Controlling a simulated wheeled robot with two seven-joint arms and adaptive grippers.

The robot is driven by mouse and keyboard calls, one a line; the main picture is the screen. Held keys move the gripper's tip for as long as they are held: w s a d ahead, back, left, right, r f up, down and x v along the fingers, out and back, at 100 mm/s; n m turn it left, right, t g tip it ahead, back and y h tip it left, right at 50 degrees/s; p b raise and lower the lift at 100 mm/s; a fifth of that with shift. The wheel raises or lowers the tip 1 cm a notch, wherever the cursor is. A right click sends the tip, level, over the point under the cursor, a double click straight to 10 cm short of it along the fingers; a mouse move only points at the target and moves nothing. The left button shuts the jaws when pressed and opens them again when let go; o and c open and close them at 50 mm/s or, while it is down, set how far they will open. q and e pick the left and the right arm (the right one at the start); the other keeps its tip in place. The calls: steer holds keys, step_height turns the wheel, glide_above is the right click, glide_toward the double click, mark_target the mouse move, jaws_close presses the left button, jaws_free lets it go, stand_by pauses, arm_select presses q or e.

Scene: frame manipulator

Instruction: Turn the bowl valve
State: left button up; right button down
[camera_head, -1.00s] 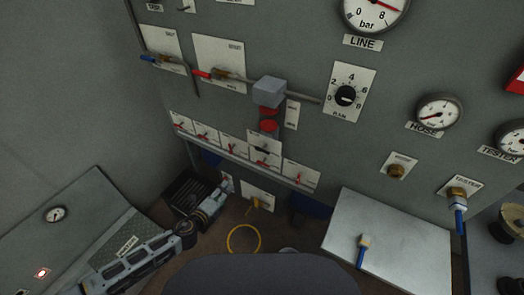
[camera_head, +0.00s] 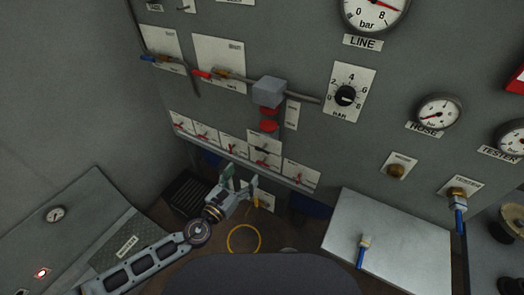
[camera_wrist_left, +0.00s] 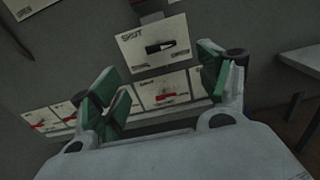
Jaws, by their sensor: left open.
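Several small white valve plates with short handles stand in a row low on the grey panel. The others have red handles, such as the plate at the row's right end (camera_head: 300,174). I cannot read which one is the bowl valve. My left gripper (camera_head: 240,180) is open and empty, just below and in front of the row. In the left wrist view its green-padded fingers (camera_wrist_left: 163,85) frame the black-handled plate, touching nothing visible. My right gripper is not in view.
A ledge (camera_head: 238,160) runs under the row. Above it, a grey block (camera_head: 269,92) with a pipe and red parts sticks out. Below are a yellow ring (camera_head: 243,239) and a plate with a yellow handle (camera_head: 267,203). A pale table (camera_head: 400,245) stands right, a grey desk (camera_head: 85,225) left.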

mark_target(262, 149)
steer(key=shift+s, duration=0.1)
arm_select(q)
steer(key=shift+p+x, duration=0.9)
steer(key=shift+x, duration=6)
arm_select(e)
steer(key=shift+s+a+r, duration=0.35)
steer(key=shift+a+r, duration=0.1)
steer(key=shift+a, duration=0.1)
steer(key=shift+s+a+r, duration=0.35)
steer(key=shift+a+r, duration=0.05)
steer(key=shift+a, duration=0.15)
arm_select(q)
steer(key=shift+c, duration=0.3)
steer(key=c, duration=1)
steer(key=shift+c, duration=0.2)
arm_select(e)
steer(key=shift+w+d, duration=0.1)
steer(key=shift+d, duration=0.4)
